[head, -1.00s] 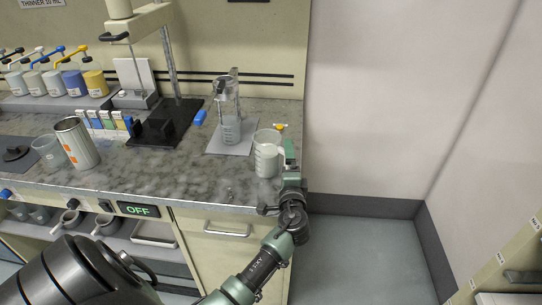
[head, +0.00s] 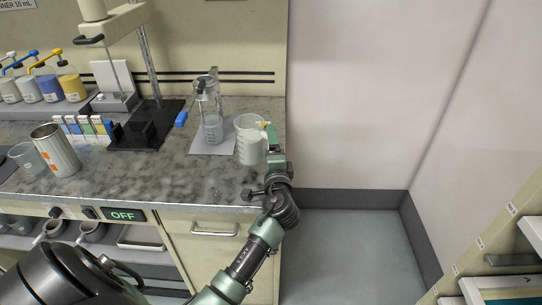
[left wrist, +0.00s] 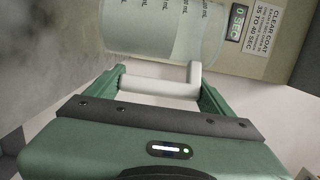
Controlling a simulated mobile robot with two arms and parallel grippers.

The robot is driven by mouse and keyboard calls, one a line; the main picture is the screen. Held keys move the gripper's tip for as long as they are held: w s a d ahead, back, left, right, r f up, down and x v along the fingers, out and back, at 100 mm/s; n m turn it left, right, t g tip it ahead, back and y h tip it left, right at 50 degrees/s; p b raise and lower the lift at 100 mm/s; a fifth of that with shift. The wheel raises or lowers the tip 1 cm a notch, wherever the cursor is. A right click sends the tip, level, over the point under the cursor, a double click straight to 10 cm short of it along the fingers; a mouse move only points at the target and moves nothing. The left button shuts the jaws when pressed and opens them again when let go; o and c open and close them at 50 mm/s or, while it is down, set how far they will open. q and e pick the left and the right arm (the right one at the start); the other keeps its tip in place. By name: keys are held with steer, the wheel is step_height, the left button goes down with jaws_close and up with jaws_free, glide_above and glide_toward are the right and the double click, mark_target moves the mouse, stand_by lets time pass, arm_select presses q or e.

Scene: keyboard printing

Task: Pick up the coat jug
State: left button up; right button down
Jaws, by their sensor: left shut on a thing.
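The coat jug (head: 249,140) is a pale translucent jug near the right end of the counter, upright and apparently raised a little off it. My left gripper (head: 272,142) is at its right side. In the left wrist view the jug (left wrist: 160,28) fills the top with its printed volume marks, and my left gripper (left wrist: 160,85) is shut on its white handle (left wrist: 158,87). The jug's base is hard to judge against the counter. My right gripper is not in view.
A metal can (head: 56,150) and a black-based stand (head: 138,138) are further left. A wall rises right of the counter, above open floor (head: 350,245).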

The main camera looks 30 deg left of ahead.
arm_select(q)
step_height(320, 180, up, 15)
steer(key=shift+r+p, duration=0.15)
steer(key=shift+p, duration=0.2)
